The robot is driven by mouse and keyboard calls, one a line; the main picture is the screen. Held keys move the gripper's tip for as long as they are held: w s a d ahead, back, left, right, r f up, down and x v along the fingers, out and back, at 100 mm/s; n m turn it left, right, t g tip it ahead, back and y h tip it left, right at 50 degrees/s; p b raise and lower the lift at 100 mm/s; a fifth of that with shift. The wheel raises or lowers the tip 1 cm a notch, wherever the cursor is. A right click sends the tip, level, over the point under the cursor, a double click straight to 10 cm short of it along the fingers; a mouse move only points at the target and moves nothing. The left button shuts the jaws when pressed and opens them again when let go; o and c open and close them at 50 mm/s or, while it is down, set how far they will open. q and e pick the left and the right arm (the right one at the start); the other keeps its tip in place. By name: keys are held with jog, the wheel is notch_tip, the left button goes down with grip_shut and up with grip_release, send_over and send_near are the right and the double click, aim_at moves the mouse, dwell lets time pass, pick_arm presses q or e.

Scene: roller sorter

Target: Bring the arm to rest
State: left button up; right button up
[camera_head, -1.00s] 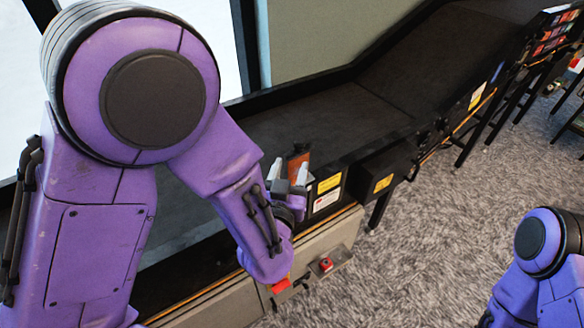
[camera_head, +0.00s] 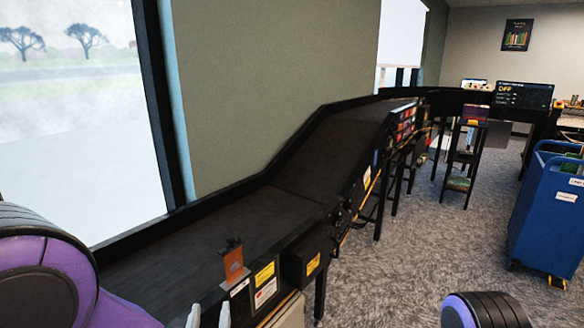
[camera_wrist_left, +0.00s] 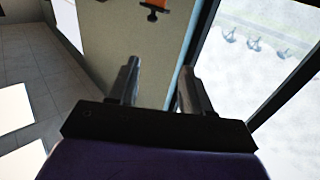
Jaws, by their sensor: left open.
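My left gripper (camera_head: 209,314) shows at the bottom edge of the head view, just in front of the conveyor's near side; only its pale fingertips show. In the left wrist view my left gripper (camera_wrist_left: 158,80) has its two dark fingers apart with nothing between them. My purple left arm (camera_head: 45,280) fills the lower left corner of the head view. A dark part of my right arm (camera_head: 485,310) shows at the bottom right; its gripper is out of view.
A black conveyor (camera_head: 180,245) runs along the windowed wall, rising toward the back. An orange-brown plate (camera_head: 233,264) stands at its near edge, close to my left gripper. A blue cart (camera_head: 545,220) stands at right. Carpeted floor (camera_head: 420,250) between them is clear.

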pick_arm(q)
jog(key=s+a+f+n+g, duration=0.1)
jog(key=s+a+f+g, duration=0.15)
jog(key=f, duration=0.35)
jog(key=s+a+f+n+g, duration=0.2)
jog(key=f+g, duration=0.1)
jog(key=f, duration=0.4)
jog(key=s+a+f+n+g, duration=0.1)
jog(key=s+a+f+g, duration=0.1)
jog(key=f, duration=0.4)
jog(key=s+a+f+g, duration=0.3)
jog(key=s+f, duration=0.3)
jog(key=s, duration=0.4)
jog(key=s+a+f+n+g, duration=0.1)
jog(key=s+a+f+g, duration=0.3)
jog(key=s+f, duration=0.3)
jog(key=s+a, duration=0.1)
jog(key=s, duration=0.2)
jog(key=shift+f+y, duration=0.25)
jog(key=shift+y, duration=0.15)
jog(key=shift+a, duration=0.1)
